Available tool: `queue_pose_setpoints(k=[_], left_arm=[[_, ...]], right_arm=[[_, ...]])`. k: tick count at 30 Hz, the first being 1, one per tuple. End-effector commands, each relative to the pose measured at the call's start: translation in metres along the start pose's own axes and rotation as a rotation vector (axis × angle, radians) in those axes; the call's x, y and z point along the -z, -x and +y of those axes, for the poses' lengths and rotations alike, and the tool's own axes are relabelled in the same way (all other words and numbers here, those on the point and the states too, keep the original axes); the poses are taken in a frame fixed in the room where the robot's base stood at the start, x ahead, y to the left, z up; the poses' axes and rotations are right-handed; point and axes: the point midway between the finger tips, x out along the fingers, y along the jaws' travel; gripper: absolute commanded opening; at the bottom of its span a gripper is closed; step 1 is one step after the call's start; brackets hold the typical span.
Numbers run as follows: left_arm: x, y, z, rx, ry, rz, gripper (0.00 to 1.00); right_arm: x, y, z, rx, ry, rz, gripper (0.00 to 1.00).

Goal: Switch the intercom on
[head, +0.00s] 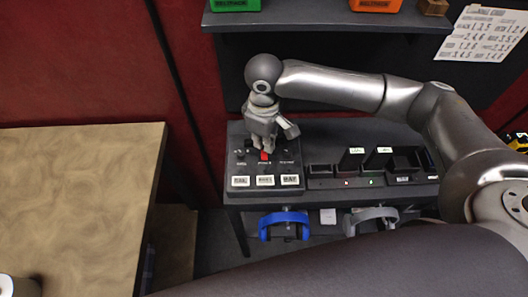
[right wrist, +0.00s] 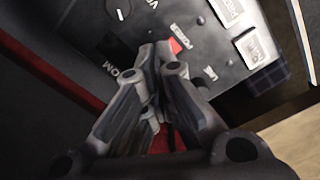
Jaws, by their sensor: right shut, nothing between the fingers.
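The intercom panel (head: 238,165) is a dark box at the left end of the desk. It also shows in the right wrist view (right wrist: 207,62), tilted in the picture. A red switch (head: 264,156) sits mid-panel, and its red part (right wrist: 175,46) shows beside a small white label that seems to read POWER. My right gripper (head: 262,148) is shut and empty, pointing down at the red switch. In the right wrist view its fingertips (right wrist: 155,50) are right beside the red part. I cannot tell whether they touch it. My left gripper is not in view.
White labelled buttons (head: 265,181) line the panel's front edge. A charger-like rack (head: 320,170) stands to its right. Blue headphones (head: 284,219) and grey ones (head: 371,216) hang below the desk edge. A shelf (head: 325,20) is above. A wooden table (head: 80,210) is at left.

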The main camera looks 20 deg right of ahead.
Motion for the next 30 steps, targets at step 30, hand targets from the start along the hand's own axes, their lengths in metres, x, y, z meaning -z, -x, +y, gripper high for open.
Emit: queue_pose_setpoints(k=[30], left_arm=[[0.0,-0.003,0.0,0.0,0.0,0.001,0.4]], right_arm=[[0.0,-0.01,0.0,0.0,0.0,0.0,0.0]])
